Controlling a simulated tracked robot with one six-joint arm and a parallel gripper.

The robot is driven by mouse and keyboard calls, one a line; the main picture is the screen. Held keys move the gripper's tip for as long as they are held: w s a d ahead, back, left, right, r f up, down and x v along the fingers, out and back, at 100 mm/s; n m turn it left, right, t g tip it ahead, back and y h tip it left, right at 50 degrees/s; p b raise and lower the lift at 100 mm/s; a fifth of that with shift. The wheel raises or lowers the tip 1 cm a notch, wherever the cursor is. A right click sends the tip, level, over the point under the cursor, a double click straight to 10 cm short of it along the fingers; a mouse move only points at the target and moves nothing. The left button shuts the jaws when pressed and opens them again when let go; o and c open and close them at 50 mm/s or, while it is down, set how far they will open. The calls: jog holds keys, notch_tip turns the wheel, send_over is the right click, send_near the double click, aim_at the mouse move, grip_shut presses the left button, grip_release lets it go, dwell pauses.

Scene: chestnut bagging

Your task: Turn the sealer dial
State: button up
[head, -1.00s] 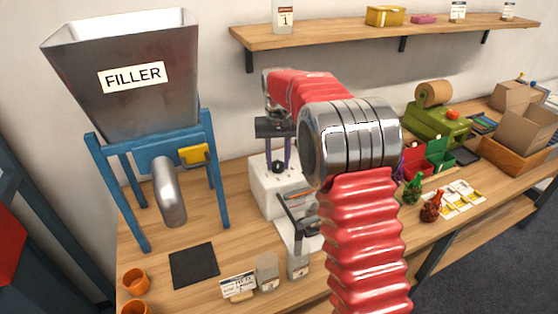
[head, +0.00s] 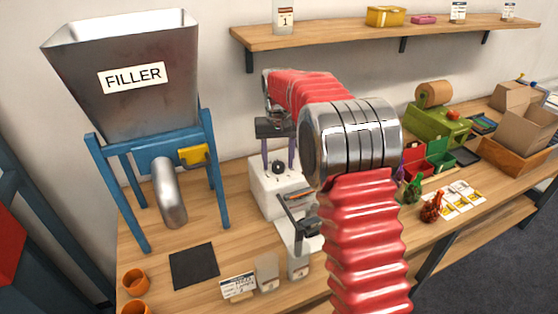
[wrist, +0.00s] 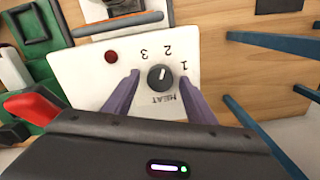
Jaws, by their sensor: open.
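The sealer (head: 266,193) is a white box on the bench, partly hidden behind my arm in the head view. In the wrist view its white panel (wrist: 85,85) carries a dark round dial (wrist: 160,78) with a white pointer mark, the numbers 1, 2 and 3, the word HEAT, and a red round button (wrist: 111,56). My gripper (wrist: 160,88) is open, with one purple finger on each side of the dial and a gap to it on both sides. It also shows above the dial in the head view (head: 278,160). I cannot tell whether the fingertips touch the panel.
The filler (head: 130,80) on its blue stand is left of the sealer. A dark mat (head: 194,265), orange cups (head: 135,282) and small cards (head: 238,287) lie in front. Red and green bins (head: 437,155) stand to the right. A shelf (head: 350,36) hangs above.

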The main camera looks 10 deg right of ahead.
notch_tip(320, 180, up, 14)
jog(key=shift+f, duration=0.2)
dwell(0.4)
jog(key=shift+w, duration=0.1)
send_over(277, 163)
notch_tip(277, 163, down, 4)
jog(key=s+f, duration=0.2)
jog(key=s, duration=0.1)
jog(key=s+r+n+t, duration=0.1)
jog(key=s+t, duration=0.4)
jog(key=s, duration=3)
jog(key=shift+s+d+r+t, duration=0.2)
jog(key=shift+d+r+t, duration=0.1)
jog(key=shift+d+r, duration=0.05)
